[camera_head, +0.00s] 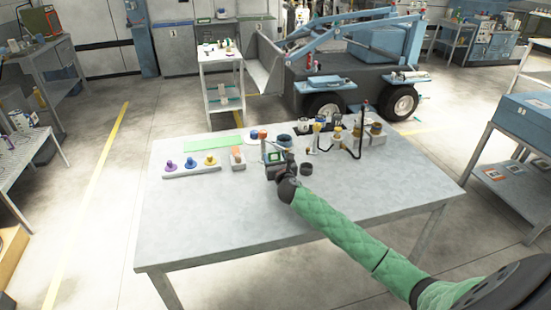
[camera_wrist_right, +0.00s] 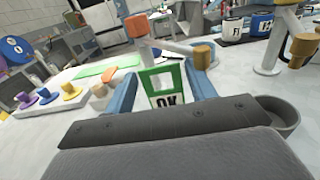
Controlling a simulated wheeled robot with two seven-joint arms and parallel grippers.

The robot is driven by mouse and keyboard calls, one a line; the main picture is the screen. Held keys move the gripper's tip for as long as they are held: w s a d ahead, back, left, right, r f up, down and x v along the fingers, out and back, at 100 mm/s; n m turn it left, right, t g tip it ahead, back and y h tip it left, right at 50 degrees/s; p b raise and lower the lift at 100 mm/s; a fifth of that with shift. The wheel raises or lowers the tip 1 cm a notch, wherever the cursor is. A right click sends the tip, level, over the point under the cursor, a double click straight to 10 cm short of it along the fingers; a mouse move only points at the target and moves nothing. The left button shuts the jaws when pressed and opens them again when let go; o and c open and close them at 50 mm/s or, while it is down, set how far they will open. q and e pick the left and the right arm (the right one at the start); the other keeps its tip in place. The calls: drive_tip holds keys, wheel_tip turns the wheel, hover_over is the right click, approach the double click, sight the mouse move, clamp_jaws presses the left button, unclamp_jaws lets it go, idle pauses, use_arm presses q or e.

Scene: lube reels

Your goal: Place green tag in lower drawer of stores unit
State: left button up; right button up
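The green tag (camera_head: 275,157) is a small upright card with a white window and "OK" on it. In the right wrist view the tag (camera_wrist_right: 163,88) faces me, close in front of the palm. My right gripper (camera_head: 275,166) is at the tag, over the middle of the grey table. Its two blue fingers (camera_wrist_right: 161,84) stand wide apart, one at each side edge of the tag. I cannot tell whether they press on it. The lower end of the tag is hidden behind the gripper body. I cannot identify the stores unit's lower drawer. My left gripper is out of view.
The grey table (camera_head: 200,225) has a bare front half. A green mat (camera_head: 213,145) lies behind. A dark ring (camera_head: 306,169) is right of my gripper. Several reels and posts (camera_head: 350,135) stand back right.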

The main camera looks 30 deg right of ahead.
drive_tip(key=shift+o, duration=0.7)
